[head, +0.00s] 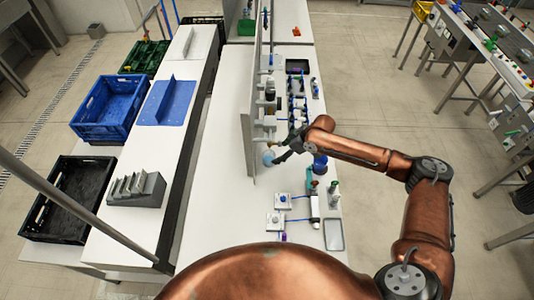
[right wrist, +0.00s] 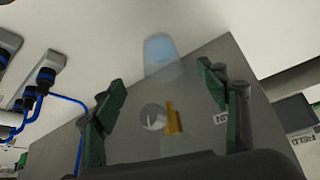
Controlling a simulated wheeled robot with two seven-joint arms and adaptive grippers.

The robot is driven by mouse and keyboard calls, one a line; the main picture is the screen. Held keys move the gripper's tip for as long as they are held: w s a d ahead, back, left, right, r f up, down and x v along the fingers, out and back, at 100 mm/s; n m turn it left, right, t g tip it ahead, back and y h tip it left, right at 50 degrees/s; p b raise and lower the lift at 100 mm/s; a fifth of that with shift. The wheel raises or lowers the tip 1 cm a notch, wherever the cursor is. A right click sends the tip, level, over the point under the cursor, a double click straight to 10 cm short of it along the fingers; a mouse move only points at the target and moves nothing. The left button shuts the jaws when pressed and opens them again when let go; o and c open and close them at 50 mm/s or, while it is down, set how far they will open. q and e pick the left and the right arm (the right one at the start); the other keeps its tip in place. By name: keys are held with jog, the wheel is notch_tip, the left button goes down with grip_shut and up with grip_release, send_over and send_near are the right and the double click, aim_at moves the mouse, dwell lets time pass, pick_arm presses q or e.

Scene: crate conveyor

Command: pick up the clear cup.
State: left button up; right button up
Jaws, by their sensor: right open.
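The clear cup shows as a small pale-blue, see-through shape (head: 268,158) beside the upright panel in the head view. In the right wrist view the cup (right wrist: 162,54) is a translucent bluish form just beyond the fingertips, roughly centred between them. My right gripper (head: 277,156) reaches in from the right, close to the cup. In the wrist view its green-padded fingers (right wrist: 160,78) stand wide apart with nothing gripped. Whether a finger touches the cup cannot be told. My left gripper is not in view.
The upright panel (head: 250,95) stands along the white bench (head: 215,190), left of the gripper. Several bottles and blue-capped parts (head: 297,112) stand behind it. Small devices with blue cables (head: 276,220) are nearer. A blue crate (head: 107,105) and black crate (head: 60,205) lie left.

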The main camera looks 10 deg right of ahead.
aim_at(272, 155)
jog(key=x, duration=0.3)
jog(key=p+x, duration=0.1)
jog(key=x, duration=0.2)
jog(key=shift+w+a, duration=0.25)
jog(key=shift+a, duration=0.2)
jog(key=shift+w+a+f, duration=0.15)
jog(key=shift+a+f, duration=0.05)
jog(key=shift+f, duration=0.2)
jog(key=c, duration=1.4)
jog(key=shift+d, duration=0.1)
